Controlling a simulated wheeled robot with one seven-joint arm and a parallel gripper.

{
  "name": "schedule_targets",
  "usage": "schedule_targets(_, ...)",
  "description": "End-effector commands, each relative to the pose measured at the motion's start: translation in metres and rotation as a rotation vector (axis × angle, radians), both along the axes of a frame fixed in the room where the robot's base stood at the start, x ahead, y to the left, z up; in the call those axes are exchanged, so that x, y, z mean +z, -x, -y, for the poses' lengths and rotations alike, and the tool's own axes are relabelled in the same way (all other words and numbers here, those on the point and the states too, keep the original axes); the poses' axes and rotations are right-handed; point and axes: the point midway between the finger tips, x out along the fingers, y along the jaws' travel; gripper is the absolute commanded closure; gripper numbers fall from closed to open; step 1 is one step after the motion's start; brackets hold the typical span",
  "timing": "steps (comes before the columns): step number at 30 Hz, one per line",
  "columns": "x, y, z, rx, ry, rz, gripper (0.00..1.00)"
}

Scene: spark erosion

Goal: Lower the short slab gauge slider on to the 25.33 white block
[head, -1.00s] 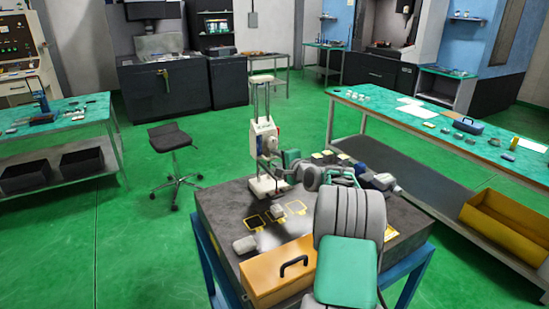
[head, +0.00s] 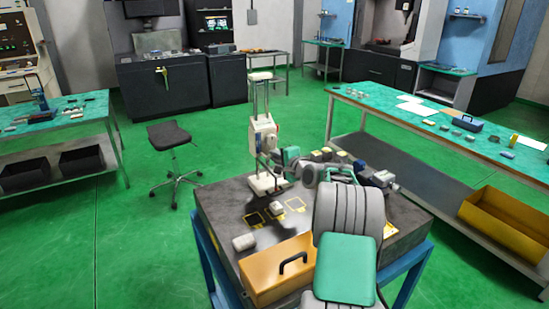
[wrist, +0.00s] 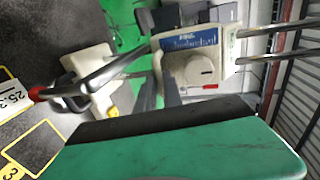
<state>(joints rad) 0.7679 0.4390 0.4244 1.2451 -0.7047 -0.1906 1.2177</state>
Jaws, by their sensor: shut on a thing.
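The gauge slider (head: 263,135) is a white body on two upright rods above a white base (head: 264,185). In the wrist view the slider (wrist: 193,68) has a blue label and a round knob. A grey arm with a red tip (wrist: 36,94) reaches left from it. My gripper (head: 287,157) is at the slider's right side. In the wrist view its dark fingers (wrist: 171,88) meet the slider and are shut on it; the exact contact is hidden. I cannot tell which piece is the 25.33 block.
The dark bench top (head: 225,205) has yellow-outlined squares, a pale rounded block (head: 244,242) and an orange box with a black handle (head: 280,268). Several small blocks (head: 325,155) stand behind my arm. A stool (head: 172,140) and a long green-topped table (head: 420,120) stand apart.

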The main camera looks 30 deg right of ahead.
Motion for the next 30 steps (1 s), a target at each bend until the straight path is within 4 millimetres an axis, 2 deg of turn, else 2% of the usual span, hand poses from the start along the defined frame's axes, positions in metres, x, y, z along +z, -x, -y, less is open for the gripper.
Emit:
schedule_targets(5, -0.016, 0.000, -0.001, 0.001, -0.001, -0.002, 1.00)
schedule_targets(9, -0.049, 0.000, -0.001, 0.001, -0.004, -0.004, 1.00)
schedule_targets(13, -0.072, 0.000, -0.001, 0.001, -0.004, -0.004, 1.00)
schedule_targets(23, -0.076, 0.001, -0.001, 0.001, -0.005, -0.008, 1.00)
schedule_targets(24, -0.076, 0.001, -0.001, 0.001, -0.005, -0.009, 0.88)
schedule_targets(30, -0.075, 0.000, -0.001, 0.001, -0.005, -0.007, 0.71)
